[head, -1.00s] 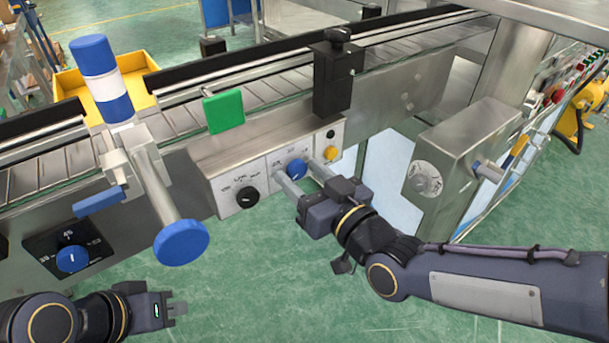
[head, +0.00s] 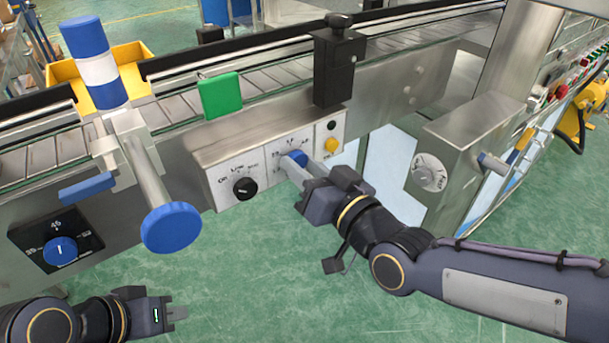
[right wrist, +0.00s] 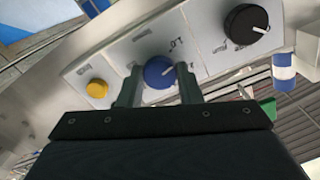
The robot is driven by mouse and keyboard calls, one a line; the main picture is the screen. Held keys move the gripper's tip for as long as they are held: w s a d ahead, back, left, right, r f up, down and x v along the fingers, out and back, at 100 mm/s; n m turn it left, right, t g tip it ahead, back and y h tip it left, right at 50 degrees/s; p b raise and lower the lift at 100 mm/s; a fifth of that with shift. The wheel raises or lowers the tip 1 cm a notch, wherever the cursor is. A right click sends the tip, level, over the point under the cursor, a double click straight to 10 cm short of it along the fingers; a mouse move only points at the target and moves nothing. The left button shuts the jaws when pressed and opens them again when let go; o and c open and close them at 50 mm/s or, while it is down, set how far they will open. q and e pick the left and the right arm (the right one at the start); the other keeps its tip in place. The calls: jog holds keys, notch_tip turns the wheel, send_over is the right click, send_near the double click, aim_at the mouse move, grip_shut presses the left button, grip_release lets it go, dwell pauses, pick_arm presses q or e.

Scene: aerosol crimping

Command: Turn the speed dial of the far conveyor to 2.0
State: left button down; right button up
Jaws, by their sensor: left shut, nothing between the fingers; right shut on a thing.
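A blue dial (head: 297,158) sits on the white face of the metal control box on the conveyor's side. The fingers hide part of the dial in the head view. My left gripper (head: 178,312) is shut and empty, low at the left, away from the panel.
A black dial (head: 245,188) and a yellow button (head: 331,145) flank the blue dial. A blue handwheel (head: 171,227) sticks out at left, above another blue dial (head: 60,251) on a black plate. A grey box with a knob (head: 430,172) stands at right.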

jog(key=m+b, duration=0.7)
jog(key=m, duration=0.1)
jog(key=shift+f+m, duration=0.1)
jog(key=shift+m, duration=0.3)
jog(key=shift+b, duration=0.3)
jog(key=o, duration=1)
jog(key=shift+s, duration=0.1)
jog(key=p+v, duration=0.1)
jog(key=v, duration=0.6)
jog(key=shift+s+d, duration=0.2)
jog(key=shift+s, duration=0.05)
